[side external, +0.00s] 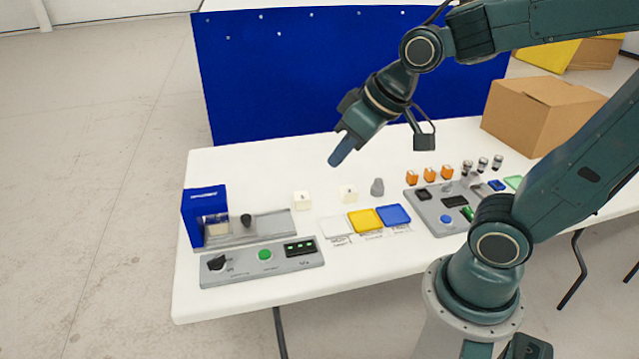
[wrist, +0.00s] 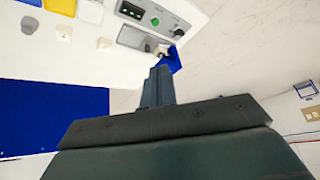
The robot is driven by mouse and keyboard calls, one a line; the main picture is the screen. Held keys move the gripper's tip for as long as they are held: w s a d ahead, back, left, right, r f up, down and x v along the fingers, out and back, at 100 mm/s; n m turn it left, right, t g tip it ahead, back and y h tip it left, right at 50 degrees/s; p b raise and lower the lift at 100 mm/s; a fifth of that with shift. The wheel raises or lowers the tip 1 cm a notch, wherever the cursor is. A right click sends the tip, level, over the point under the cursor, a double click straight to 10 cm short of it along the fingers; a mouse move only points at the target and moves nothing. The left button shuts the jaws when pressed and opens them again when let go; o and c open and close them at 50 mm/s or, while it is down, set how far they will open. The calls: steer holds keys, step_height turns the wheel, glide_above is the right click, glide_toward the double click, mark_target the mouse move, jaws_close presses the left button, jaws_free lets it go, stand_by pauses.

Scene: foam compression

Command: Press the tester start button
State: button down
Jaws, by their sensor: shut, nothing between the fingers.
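The tester's control panel (side external: 262,261) is a grey box at the front left of the white table. Its round green button (side external: 265,254) sits between a black knob (side external: 217,262) and a dark display (side external: 299,248) with green marks. The green button also shows in the wrist view (wrist: 155,21). Behind the panel stands the blue tester (side external: 206,216) with a pale block inside it. My gripper (side external: 336,163) is shut and empty, held in the air above the table, up and to the right of the button. In the wrist view my shut fingers (wrist: 158,72) point toward the tester.
Two pale foam cubes, one (side external: 302,200) nearer the tester, and a grey weight (side external: 377,187) stand on the table. White, yellow (side external: 365,220) and blue trays (side external: 395,215) lie right of the panel. Another grey device (side external: 430,205), orange blocks and a cardboard box (side external: 540,115) are farther right.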

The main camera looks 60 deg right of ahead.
steer(key=w+a+f+m+y, duration=0.1)
steer(key=w+f+y, duration=0.1)
steer(key=w+f, duration=0.75)
steer(key=m+t, duration=0.2)
steer(key=m, duration=0.2)
glide_above(269, 255)
step_height(269, 255, down, 11)
steer(key=shift+f, duration=0.15)
steer(key=shift+f, duration=0.15)
steer(key=shift+f, duration=4.2)
